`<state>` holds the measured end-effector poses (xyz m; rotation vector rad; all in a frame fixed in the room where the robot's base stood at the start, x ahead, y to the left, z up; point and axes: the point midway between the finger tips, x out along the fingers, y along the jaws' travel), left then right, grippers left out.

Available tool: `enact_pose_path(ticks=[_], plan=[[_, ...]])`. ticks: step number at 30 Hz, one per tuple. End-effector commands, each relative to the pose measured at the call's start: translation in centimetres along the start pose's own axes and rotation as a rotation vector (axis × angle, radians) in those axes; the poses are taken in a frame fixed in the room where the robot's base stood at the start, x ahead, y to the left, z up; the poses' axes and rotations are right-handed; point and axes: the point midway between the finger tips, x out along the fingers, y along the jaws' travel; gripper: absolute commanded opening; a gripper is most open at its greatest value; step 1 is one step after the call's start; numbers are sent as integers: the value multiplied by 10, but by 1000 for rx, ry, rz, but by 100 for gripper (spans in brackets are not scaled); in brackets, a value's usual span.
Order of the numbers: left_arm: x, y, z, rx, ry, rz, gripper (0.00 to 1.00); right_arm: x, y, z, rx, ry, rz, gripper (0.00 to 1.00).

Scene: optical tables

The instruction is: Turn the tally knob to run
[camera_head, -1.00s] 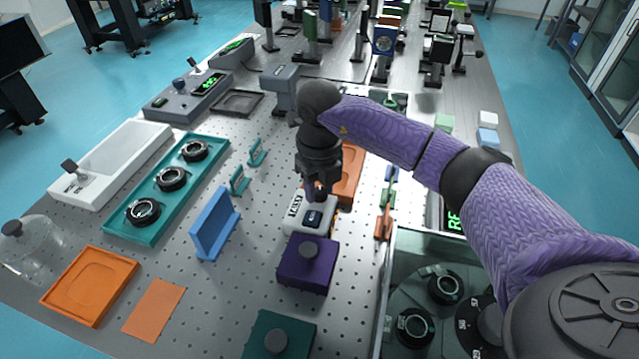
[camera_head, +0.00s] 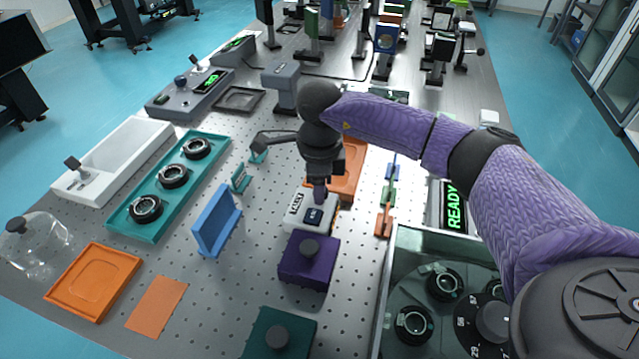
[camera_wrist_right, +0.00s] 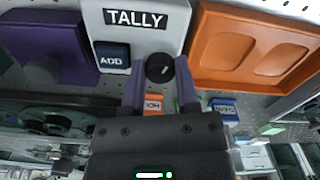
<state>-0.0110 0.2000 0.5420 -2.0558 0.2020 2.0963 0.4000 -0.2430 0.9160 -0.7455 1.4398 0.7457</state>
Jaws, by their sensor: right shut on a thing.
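The white tally box (camera_head: 325,226) stands on the perforated table behind a purple block. It also shows in the right wrist view (camera_wrist_right: 152,42), with a black TALLY label and a dark blue ADD button (camera_wrist_right: 112,57). Its round black knob (camera_wrist_right: 160,68) bears a small pale mark; I cannot read its setting. My right gripper (camera_head: 319,195) points down at the box. In the wrist view its two purple-grey fingers (camera_wrist_right: 161,72) are shut on the knob, one on each side. The knob is hidden in the head view. My left gripper is not in view.
A purple block with a knob (camera_head: 306,262) stands right in front of the box, and an orange tray (camera_head: 349,172) right behind it. A READY display (camera_head: 455,207) and a glass-walled case (camera_head: 385,290) are to the right.

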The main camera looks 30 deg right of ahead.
Motion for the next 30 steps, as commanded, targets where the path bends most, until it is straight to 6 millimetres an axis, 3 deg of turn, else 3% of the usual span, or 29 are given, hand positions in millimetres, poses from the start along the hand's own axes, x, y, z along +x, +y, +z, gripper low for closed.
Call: enact_pose_path(ticks=[15,30], plan=[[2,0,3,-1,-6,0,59,-1,0,0,-303,-2,-2,0],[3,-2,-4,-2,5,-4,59,-1,0,0,-356,-2,-3,0]])
